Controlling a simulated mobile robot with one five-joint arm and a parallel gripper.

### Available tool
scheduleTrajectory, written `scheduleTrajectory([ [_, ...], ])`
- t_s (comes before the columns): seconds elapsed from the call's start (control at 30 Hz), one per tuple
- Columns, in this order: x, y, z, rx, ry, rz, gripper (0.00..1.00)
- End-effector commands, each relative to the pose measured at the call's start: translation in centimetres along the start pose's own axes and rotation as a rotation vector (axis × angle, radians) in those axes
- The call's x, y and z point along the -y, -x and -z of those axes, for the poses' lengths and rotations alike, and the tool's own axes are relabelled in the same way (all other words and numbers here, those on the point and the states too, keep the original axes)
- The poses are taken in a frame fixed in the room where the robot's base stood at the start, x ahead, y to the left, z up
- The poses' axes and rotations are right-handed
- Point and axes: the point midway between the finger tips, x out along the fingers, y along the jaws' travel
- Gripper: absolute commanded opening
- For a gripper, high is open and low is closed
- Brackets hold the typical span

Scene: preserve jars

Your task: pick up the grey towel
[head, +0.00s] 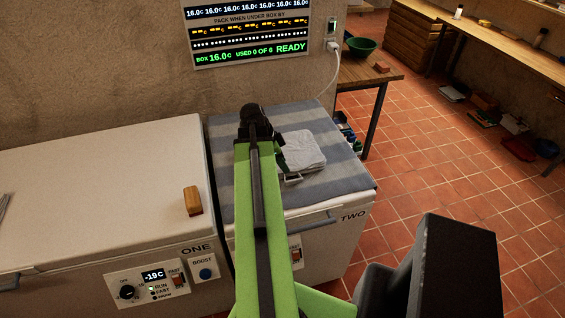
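A folded pale grey towel (304,150) lies flat on a blue-grey striped cloth (330,185) that covers the lid of the chest freezer marked TWO. My green arm reaches over that lid from the front. The dark end of my arm, with my gripper (281,160), is at the left edge of the towel. The arm partly hides the gripper, and its fingers are too small and dark to tell whether they are open or touch the towel.
The freezer marked ONE (100,190) stands to the left, with a wooden block (193,201) on its lid. A wall display (247,30) hangs behind. A wooden table (365,72) with a green bowl (361,46) stands at the back right. The tiled floor (450,200) on the right is mostly clear.

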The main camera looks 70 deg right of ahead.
Motion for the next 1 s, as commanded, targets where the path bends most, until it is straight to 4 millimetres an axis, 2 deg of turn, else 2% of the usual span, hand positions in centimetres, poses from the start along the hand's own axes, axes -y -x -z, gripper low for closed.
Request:
scheduleTrajectory([
  [0.03, 0.0, -2.2, -0.5, 0.0, -0.001, 0.0, 0.36],
  [0.23, 0.1, -6.1, -0.4, 0.0, 0.0, 0.001, 0.36],
  [0.53, 0.1, -7.0, -0.2, 0.0, 0.003, 0.001, 0.36],
  [0.8, 0.4, -11.5, -0.5, 0.0, 0.002, 0.001, 0.36],
  [1.0, 0.4, -11.4, -0.2, 0.0, 0.004, 0.001, 0.36],
])
